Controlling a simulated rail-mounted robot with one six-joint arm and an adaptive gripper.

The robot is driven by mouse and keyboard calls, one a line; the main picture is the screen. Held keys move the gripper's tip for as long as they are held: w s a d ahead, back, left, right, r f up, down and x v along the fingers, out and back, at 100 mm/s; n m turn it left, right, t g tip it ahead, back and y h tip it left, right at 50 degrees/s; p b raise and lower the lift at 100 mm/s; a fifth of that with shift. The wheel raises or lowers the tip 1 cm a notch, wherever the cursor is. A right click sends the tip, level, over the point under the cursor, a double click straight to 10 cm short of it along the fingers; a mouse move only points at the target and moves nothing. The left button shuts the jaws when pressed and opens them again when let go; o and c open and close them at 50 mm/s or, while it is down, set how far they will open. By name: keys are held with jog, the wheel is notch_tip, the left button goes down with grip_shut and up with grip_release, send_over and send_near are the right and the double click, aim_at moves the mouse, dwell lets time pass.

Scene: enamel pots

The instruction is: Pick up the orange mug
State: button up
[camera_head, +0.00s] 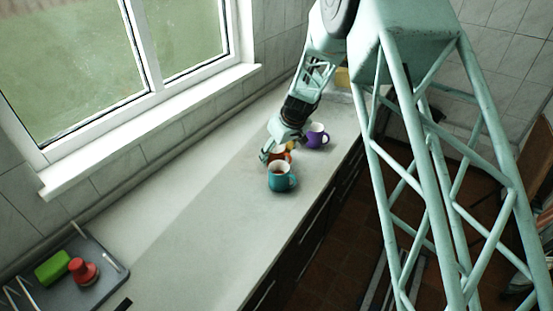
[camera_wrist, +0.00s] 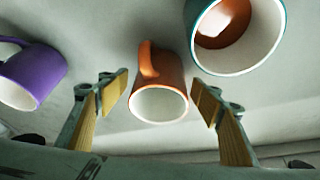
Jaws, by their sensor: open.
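The orange mug (camera_wrist: 160,85) stands on the counter between the two fingers of my gripper (camera_wrist: 160,95) in the wrist view. Its white opening faces the camera and its handle points to the top of the picture. My gripper is open, with a gap visible on each side of the mug. In the head view the orange mug (camera_head: 279,153) is partly hidden by my gripper (camera_head: 274,153) and the teal mug. The teal mug (camera_head: 281,180) stands close by, with its opening very near the right finger in the wrist view (camera_wrist: 196,60). Its inside looks partly orange-brown.
A purple mug (camera_head: 318,140) stands behind, and is at left in the wrist view (camera_wrist: 38,70). A grey tray (camera_head: 92,294) with a green block (camera_head: 53,268) and a red object (camera_head: 83,270) lies at lower left. The middle counter is clear. A window sill runs along the wall.

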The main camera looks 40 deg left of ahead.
jog(key=shift+f, duration=0.2)
dwell(0.5)
jog(key=c, duration=1.2)
jog(key=shift+o, duration=0.2)
jog(key=shift+r, duration=0.1)
notch_tip(320, 180, up, 10)
jog(key=shift+p, duration=0.3)
